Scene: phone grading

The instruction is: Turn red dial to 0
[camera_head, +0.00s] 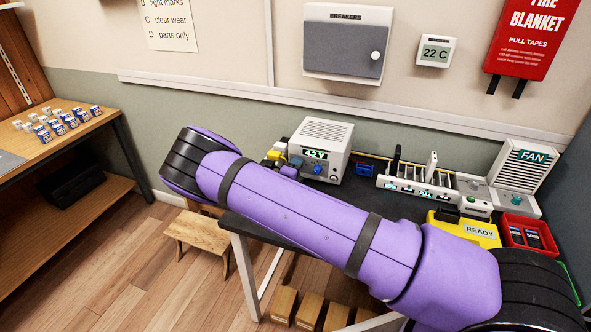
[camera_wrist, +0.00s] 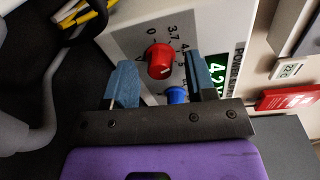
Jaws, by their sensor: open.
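In the wrist view the red dial (camera_wrist: 160,61) sits on the white front panel of the power unit (camera_wrist: 130,38). Printed marks, including 0 and 3.7, ring it. A pale mark shows on the dial's lower right side, away from the 0; its exact setting is hard to read. My gripper (camera_wrist: 159,66) is open, its two blue-grey fingers on either side of the red dial, with gaps visible. A blue dial (camera_wrist: 176,95) is just below it, near the right finger. In the head view the power unit (camera_head: 322,135) stands on the bench; my purple arm hides most of my gripper.
The green display (camera_wrist: 216,72) reads about 4.2 V. Yellow cables (camera_wrist: 92,18) lie left of the panel. In the head view a slotted rack (camera_head: 425,183), a yellow READY tray (camera_head: 462,230) and a fan unit (camera_head: 520,175) stand to the right on the bench.

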